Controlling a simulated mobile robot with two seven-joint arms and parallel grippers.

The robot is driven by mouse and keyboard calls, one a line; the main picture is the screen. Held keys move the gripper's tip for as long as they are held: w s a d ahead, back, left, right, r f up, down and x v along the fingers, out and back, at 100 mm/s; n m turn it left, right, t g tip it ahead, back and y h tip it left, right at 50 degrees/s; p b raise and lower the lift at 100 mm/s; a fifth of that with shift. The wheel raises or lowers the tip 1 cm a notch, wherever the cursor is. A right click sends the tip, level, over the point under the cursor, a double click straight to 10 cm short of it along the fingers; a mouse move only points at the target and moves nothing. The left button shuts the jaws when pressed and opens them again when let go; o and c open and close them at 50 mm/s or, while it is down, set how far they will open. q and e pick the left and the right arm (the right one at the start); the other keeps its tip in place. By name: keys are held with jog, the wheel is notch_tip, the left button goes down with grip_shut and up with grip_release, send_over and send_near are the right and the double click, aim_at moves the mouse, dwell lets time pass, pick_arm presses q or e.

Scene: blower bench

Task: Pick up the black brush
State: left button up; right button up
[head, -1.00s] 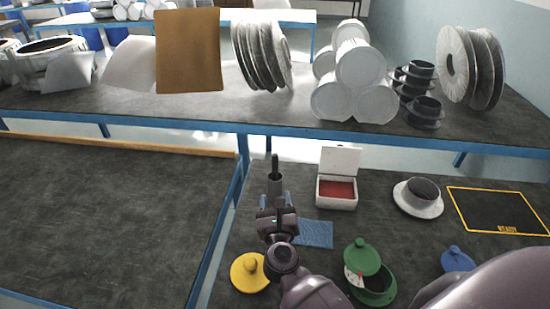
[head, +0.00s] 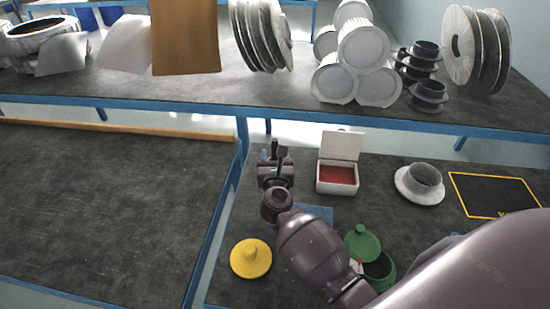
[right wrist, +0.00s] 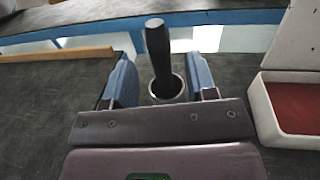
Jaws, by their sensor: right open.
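The black brush stands upright with its dark handle (right wrist: 158,50) rising from a round grey metal holder (right wrist: 167,92) in the right wrist view. My right gripper (right wrist: 160,80) is open. Its two blue fingers stand on either side of the brush and holder, with gaps visible on both sides. In the head view my right gripper (head: 274,158) is at the far left part of the right bench, and the handle (head: 275,150) shows only as a thin dark upright. The brush's lower end is hidden in the holder. My left gripper is not in view.
An open white box with a red inside (head: 337,176) stands close right of the gripper. A white flanged part (head: 420,184), yellow lid (head: 251,258), green pot (head: 378,268) and yellow-framed mat (head: 493,194) share the bench. A blue-edged shelf (head: 350,118) lies behind.

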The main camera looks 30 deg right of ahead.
aim_at(275, 152)
jog(key=shift+x, duration=1.55)
grip_shut()
